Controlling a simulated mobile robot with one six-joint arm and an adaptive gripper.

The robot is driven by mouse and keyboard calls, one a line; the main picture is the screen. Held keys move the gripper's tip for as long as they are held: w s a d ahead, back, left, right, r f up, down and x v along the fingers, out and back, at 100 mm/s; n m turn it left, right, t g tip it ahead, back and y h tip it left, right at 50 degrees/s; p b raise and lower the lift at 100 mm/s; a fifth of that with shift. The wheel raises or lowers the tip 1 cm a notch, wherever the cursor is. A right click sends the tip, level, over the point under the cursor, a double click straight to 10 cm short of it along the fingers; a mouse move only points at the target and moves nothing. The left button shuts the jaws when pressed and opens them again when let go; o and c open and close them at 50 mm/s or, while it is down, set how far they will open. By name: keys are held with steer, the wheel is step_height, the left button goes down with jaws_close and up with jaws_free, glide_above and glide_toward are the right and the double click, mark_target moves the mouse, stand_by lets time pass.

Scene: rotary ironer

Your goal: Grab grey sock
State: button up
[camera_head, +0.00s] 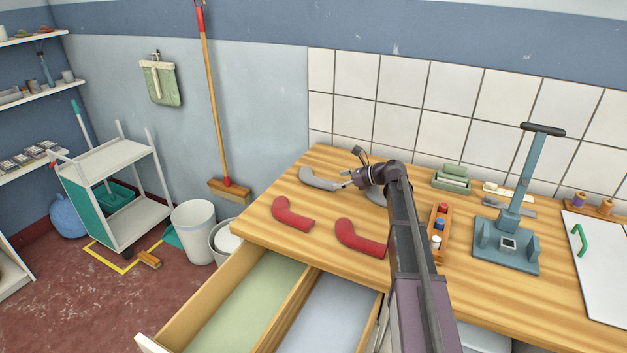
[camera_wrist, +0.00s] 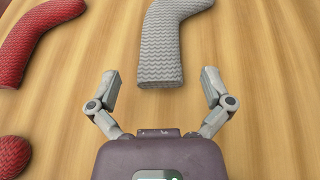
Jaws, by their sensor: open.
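A grey sock (camera_head: 319,179) lies flat on the wooden table, near its back left part. In the wrist view the grey sock (camera_wrist: 160,50) lies straight ahead, its near end just beyond and between my fingertips. My gripper (camera_wrist: 160,84) is open and empty, with one finger on each side of the sock's line. In the head view my gripper (camera_head: 348,180) is at the right end of the grey sock. I cannot tell its exact height above the table. Two red socks lie nearby: one at the left (camera_head: 291,214) and one nearer my arm (camera_head: 360,238).
Two open drawers, one green inside (camera_head: 250,297) and one blue-grey inside (camera_head: 325,310), stick out below the table (camera_head: 270,235). To the right of my arm stand an orange tray (camera_head: 433,250) with small bottles, a green soap dish (camera_head: 452,183) and a blue press (camera_head: 507,245).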

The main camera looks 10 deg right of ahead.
mark_target(333, 182)
steer(key=x, duration=0.1)
steer(key=b+x, duration=0.1)
steer(key=x, duration=0.1)
steer(key=shift+f, duration=0.35)
steer(key=shift+w+a+f+b, duration=0.15)
steer(key=shift+w+a+b, duration=0.1)
steer(key=shift+a+b, duration=0.25)
steer(key=c, duration=0.8)
